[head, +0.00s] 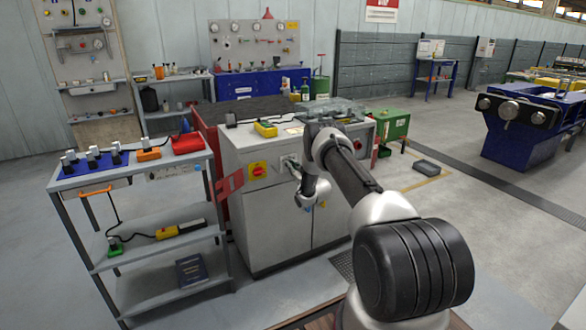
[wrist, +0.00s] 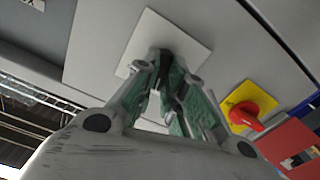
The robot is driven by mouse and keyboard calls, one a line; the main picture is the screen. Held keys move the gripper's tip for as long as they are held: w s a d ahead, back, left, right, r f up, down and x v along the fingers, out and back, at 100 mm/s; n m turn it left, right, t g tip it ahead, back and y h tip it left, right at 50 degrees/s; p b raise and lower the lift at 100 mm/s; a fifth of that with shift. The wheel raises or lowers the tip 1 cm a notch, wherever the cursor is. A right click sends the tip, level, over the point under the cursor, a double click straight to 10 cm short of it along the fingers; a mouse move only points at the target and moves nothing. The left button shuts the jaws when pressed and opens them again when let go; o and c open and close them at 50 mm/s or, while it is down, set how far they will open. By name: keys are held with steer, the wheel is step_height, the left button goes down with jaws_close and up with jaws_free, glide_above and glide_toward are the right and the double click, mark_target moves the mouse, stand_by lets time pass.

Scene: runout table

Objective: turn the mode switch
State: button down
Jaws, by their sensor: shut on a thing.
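The mode switch is a small dark knob (wrist: 158,54) on a white square plate (wrist: 188,40) on the grey cabinet front. My gripper (wrist: 167,70) has its greenish fingers closed around the knob, which they largely hide, so its angle cannot be told. In the head view my gripper (head: 291,164) meets the cabinet's upper front panel, right of a red rotary switch on a yellow plate (head: 258,170). That red and yellow switch also shows at the right in the wrist view (wrist: 246,112), apart from my fingers.
The grey cabinet (head: 262,222) has a yellow pendant (head: 265,129) on top. A red panel (head: 230,183) sticks out at its left edge. A shelf cart (head: 150,215) with tools stands left of it. Open floor lies to the right.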

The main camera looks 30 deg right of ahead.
steer(key=n, duration=0.5)
steer(key=shift+a+n, duration=0.1)
steer(key=shift+n, duration=0.3)
stand_by(0.4)
steer(key=c, duration=1.5)
jaws_free()
steer(key=s, duration=1.2)
steer(key=shift+d, duration=0.2)
steer(key=shift+f, duration=0.1)
